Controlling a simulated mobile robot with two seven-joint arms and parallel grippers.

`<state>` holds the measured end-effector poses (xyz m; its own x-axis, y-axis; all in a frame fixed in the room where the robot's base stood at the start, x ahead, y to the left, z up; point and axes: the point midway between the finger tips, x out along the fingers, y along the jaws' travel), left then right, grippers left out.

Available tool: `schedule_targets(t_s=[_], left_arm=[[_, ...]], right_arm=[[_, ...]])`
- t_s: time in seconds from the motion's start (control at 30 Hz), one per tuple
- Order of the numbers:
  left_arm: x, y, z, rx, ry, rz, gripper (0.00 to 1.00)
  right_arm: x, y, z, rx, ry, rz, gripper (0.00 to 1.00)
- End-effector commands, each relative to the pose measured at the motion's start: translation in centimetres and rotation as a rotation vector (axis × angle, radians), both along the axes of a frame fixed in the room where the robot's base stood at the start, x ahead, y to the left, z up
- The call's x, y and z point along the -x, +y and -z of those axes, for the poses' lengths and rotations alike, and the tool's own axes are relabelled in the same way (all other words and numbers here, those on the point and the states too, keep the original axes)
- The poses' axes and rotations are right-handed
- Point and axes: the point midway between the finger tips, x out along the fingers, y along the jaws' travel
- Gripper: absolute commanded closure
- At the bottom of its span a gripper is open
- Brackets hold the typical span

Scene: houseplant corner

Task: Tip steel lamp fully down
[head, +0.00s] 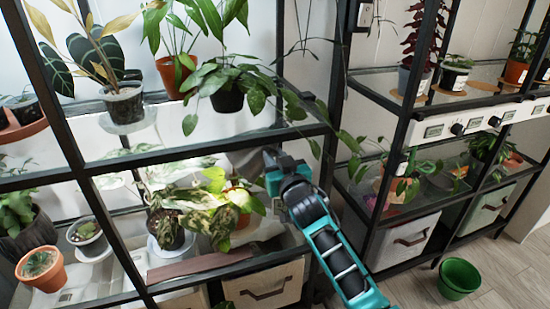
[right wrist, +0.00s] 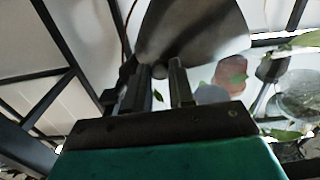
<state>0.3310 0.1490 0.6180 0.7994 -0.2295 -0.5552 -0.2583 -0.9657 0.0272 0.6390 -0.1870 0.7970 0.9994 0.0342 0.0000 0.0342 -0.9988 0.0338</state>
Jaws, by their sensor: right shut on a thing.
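The steel lamp (head: 244,161) shows in the head view as a grey shade on the middle shelf, partly hidden by leaves and my right gripper. In the right wrist view its wide grey shade (right wrist: 195,28) fills the top middle, just beyond the fingers. My right gripper (head: 270,163) reaches in past the shelf's front post. In the right wrist view the fingers (right wrist: 160,76) are close on a small dark part at the lower edge of the shade. The lamp's base and joint cannot be made out. My left gripper is in neither view.
A variegated plant (head: 205,205) and other pots crowd the bright shelf below the lamp. A hanging plant (head: 228,95) is on the glass shelf above. Black posts (head: 335,110) stand close to my right arm. A green pot (head: 459,278) is on the floor.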

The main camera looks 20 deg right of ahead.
Motion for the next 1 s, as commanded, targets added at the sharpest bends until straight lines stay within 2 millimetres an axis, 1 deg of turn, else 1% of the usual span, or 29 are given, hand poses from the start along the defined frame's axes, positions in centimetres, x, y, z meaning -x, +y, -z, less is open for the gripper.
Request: schedule_targets(t_s=[0.27,0.7,1.0], left_arm=[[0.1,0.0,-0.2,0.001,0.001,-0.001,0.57],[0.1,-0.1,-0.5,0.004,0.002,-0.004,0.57],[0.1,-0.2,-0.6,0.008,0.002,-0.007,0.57]], right_arm=[[0.0,-0.7,1.0,0.142,-0.003,0.000,1.00],[-0.1,-2.9,2.7,0.474,-0.014,0.000,1.00],[-0.1,-3.9,3.2,0.610,-0.019,-0.001,1.00]])
